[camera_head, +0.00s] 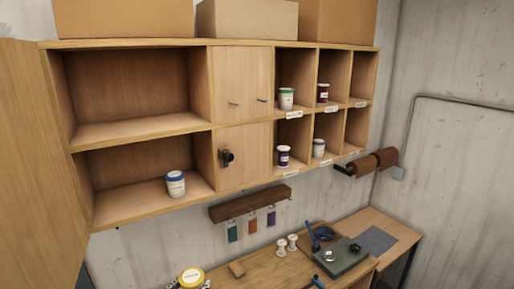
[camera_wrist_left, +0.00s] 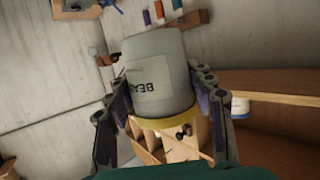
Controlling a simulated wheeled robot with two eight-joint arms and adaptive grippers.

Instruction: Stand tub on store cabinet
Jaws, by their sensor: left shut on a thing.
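A whitish-grey tub with a yellow lid (camera_head: 190,276) is at the bottom edge of the head view; in the left wrist view (camera_wrist_left: 157,75) black lettering shows on its side. My left gripper (camera_head: 189,284) is shut on it, with a finger on each side in the wrist view (camera_wrist_left: 160,100). The wooden store cabinet (camera_head: 135,135) hangs on the wall above and beyond the tub. Its upper left bay is empty. A tub with a blue lid (camera_head: 176,184) stands in the lower left bay. My right gripper is not in view.
A dark latch (camera_head: 227,157) sticks out from the lower door. Cardboard boxes (camera_head: 247,19) stand on top. A workbench (camera_head: 255,270) with tools lies below.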

